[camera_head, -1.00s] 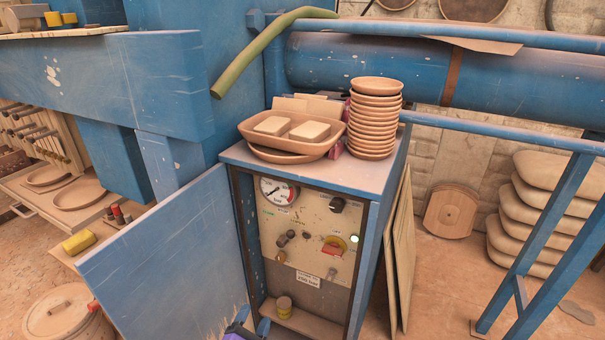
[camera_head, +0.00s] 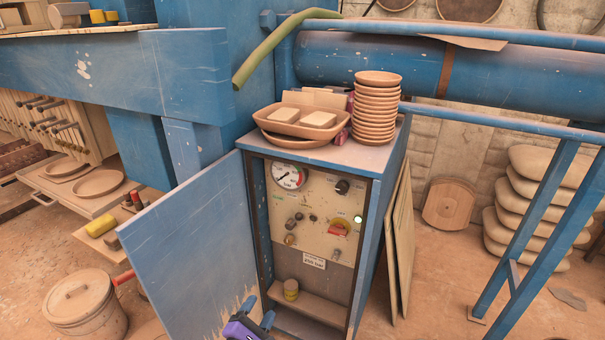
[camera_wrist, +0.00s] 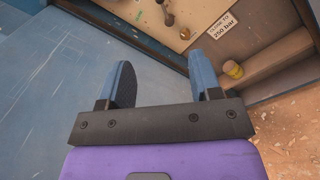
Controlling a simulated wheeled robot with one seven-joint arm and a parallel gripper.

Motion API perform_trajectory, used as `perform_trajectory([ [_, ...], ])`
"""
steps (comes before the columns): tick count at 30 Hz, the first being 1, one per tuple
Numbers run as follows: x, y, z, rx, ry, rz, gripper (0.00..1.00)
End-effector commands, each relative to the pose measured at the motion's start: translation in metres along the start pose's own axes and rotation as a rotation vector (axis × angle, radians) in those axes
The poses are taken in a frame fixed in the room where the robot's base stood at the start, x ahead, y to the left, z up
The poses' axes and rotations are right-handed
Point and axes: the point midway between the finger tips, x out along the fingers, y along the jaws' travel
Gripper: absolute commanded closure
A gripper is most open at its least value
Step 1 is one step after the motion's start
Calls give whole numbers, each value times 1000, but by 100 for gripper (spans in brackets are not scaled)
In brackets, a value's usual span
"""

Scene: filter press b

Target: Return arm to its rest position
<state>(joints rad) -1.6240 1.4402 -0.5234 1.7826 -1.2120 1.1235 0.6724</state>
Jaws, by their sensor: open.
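My gripper (camera_head: 257,325) shows at the bottom of the head view, with a purple body and blue fingers. It is in front of the lower part of the open control cabinet (camera_head: 385,200). In the wrist view my gripper (camera_wrist: 165,85) has its two fingers spread apart with nothing between them. The cabinet's open blue door (camera_head: 195,240) is close to its left. The control panel (camera_head: 315,215) holds a gauge (camera_head: 289,176), knobs and a lit green lamp. The rest of my arm is out of view.
Bowls are stacked (camera_head: 375,110) on the cabinet top beside a tray (camera_head: 262,118) with two pale blocks. A small yellow-banded jar (camera_head: 291,290) stands on the cabinet's lower shelf. A lidded bucket (camera_head: 85,303) is on the floor at left. Blue railing (camera_head: 530,250) stands at right.

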Motion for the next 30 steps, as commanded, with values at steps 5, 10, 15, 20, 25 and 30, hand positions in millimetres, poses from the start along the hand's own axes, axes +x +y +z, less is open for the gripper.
perform_trajectory([
  [5, 14, 8, 17, 28, -29, -88, 42],
  [10, 32, 17, 41, 66, -68, -203, 42],
  [15, 60, 28, 80, 129, -122, -383, 42],
  [20, 86, 38, 125, 203, -171, -569, 42],
  [25, 109, 46, 174, 292, -213, -756, 42],
  [30, 129, 53, 226, 391, -243, -929, 42],
])
